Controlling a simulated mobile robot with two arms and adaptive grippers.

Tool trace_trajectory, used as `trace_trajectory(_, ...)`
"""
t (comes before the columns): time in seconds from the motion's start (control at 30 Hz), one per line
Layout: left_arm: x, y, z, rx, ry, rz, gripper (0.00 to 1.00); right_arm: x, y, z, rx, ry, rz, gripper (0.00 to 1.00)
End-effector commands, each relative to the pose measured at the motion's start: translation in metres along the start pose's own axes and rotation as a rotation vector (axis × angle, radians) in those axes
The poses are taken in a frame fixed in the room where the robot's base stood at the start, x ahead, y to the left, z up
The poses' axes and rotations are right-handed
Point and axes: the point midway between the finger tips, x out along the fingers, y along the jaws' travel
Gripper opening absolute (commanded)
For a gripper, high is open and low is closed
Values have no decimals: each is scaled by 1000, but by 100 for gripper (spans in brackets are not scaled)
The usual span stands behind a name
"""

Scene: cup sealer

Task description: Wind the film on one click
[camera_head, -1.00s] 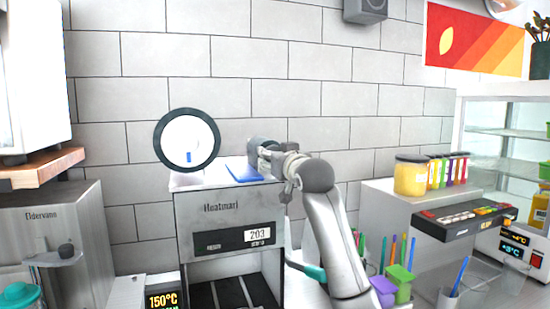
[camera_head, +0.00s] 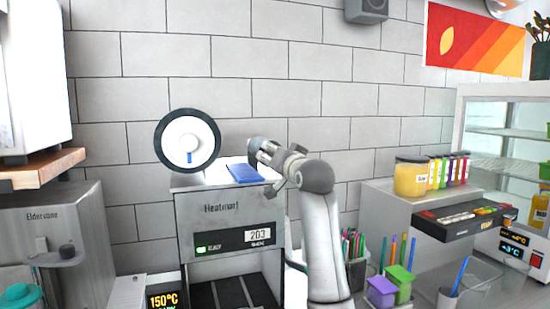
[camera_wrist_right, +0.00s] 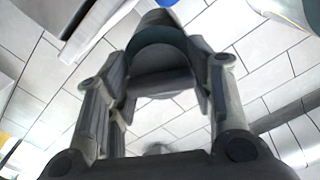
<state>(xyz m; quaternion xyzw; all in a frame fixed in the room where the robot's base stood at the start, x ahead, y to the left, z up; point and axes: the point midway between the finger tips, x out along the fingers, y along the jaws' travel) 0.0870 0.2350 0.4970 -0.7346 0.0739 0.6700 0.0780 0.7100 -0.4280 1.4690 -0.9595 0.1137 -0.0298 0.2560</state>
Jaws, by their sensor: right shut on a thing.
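The cup sealer (camera_head: 222,222), a grey box marked Heatmart, stands in the middle of the head view. A film roll (camera_head: 177,128), a white disc with a dark rim and a blue mark, stands upright on its top. My right gripper (camera_head: 266,151) is at the top right of the sealer, shut on a dark grey rounded knob. The knob also shows between the fingers in the right wrist view (camera_wrist_right: 160,57). The fingers hide much of the knob in the head view. My left gripper is not in view.
A blue piece (camera_head: 244,173) lies on the sealer top near the gripper. A green light (camera_head: 201,249) shows on the sealer's panel. Pen cups and coloured boxes (camera_head: 399,282) stand right of my arm. A tiled wall (camera_head: 290,60) is behind.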

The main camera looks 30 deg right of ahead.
Motion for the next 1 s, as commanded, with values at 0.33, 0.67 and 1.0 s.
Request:
trace_trajectory(0.33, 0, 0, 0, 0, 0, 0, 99, 0, 0, 0, 3, 0, 1, 25)
trace_trajectory(0.67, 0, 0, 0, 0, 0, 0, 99, 0, 0, 0, 2, 1, 0, 59)
trace_trajectory(1.0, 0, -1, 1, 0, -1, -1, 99, -21, 0, 0, 2, 3, -1, 59)
